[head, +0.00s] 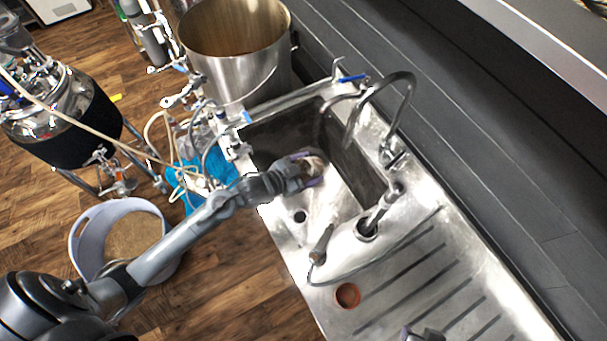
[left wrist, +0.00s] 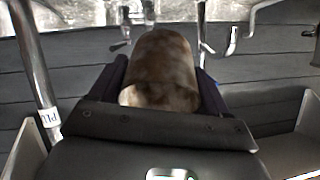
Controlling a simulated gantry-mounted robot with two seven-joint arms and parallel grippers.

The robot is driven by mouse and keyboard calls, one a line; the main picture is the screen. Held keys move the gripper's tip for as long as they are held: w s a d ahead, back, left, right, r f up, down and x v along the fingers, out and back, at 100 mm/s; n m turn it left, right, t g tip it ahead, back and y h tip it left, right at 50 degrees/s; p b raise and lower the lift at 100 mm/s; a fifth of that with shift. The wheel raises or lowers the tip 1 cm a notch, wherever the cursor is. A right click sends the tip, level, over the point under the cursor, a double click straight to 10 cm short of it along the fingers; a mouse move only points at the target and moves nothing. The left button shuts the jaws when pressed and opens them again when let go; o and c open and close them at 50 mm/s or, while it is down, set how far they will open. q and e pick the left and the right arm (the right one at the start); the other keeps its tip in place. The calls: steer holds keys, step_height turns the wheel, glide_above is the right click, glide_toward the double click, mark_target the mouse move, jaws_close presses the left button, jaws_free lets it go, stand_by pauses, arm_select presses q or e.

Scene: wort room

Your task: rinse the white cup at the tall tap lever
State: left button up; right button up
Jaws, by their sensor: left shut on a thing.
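My left gripper (head: 300,172) is shut on a cup (head: 316,164), held over the sink basin (head: 283,128). In the left wrist view the cup (left wrist: 160,72) sits between the two fingers and looks mottled brown and grey rather than clean white. The tall tap (head: 385,85) arches over the basin from the right. Its spout end is a little right of the cup and above it. The tap lever (head: 393,158) is at the tap's base on the right rim. I cannot make out running water. A dark piece at the bottom edge may be my right gripper (head: 425,334).
A blue-handled valve (head: 352,78) stands at the basin's far end, beside a large steel pot (head: 235,50). A wooden-looking handle (head: 322,243) and an orange-brown ring (head: 347,294) lie near the basin's front. The ribbed drainboard (head: 425,285) is mostly clear. A white bucket (head: 88,235) stands left.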

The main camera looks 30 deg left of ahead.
arm_select(q)
steer(key=a+f+b, duration=0.2)
steer(key=a+f, duration=0.2)
steer(key=f, duration=0.4)
steer(key=w+d+f+b, duration=0.3)
steer(key=w+d+b, duration=0.5)
steer(key=w, duration=0.2)
steer(key=shift+w+d+f+n+t+y+b, duration=0.2)
steer(key=shift+w+d+n+t+y+b, duration=0.1)
steer(key=shift+d+n+t+y, duration=0.1)
arm_select(e)
steer(key=shift+a+f, duration=0.2)
steer(key=shift+f, duration=5.55)
arm_select(q)
steer(key=shift+s+d+r, duration=0.1)
steer(key=shift+s+d, duration=0.05)
arm_select(e)
steer(key=shift+r, duration=0.15)
arm_select(q)
steer(key=shift+s+d+p, duration=0.3)
steer(key=shift+d+p, duration=0.05)
steer(key=shift+p, duration=0.05)
arm_select(e)
steer(key=shift+r, duration=0.25)
steer(key=shift+w, duration=0.1)
